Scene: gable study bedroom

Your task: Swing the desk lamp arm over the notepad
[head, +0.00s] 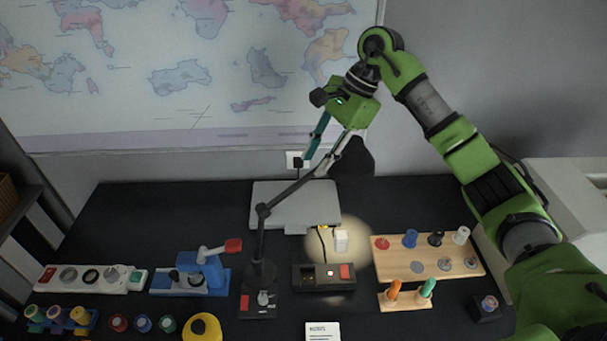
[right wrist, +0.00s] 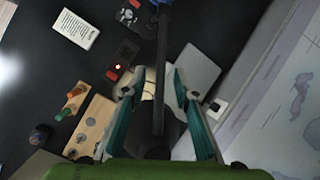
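The black desk lamp has its base (head: 258,303) at the front middle of the desk. Its lamp arm (head: 292,188) slopes up and right from the post to a dark lamp head (head: 355,158). The white notepad (head: 323,331) lies at the front edge, right of the base; it also shows in the right wrist view (right wrist: 76,29). My right gripper (head: 325,160) is at the head end of the lamp arm. In the right wrist view, its teal fingers (right wrist: 158,82) stand open on both sides of the lamp arm, with gaps visible. My left gripper is out of view.
A lit patch (head: 352,222) falls right of the lamp, away from the notepad. A grey laptop-like slab (head: 285,200) lies behind. A wooden peg board (head: 390,268) is at right; a blue device (head: 190,280) and a yellow round object (head: 203,326) are at left.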

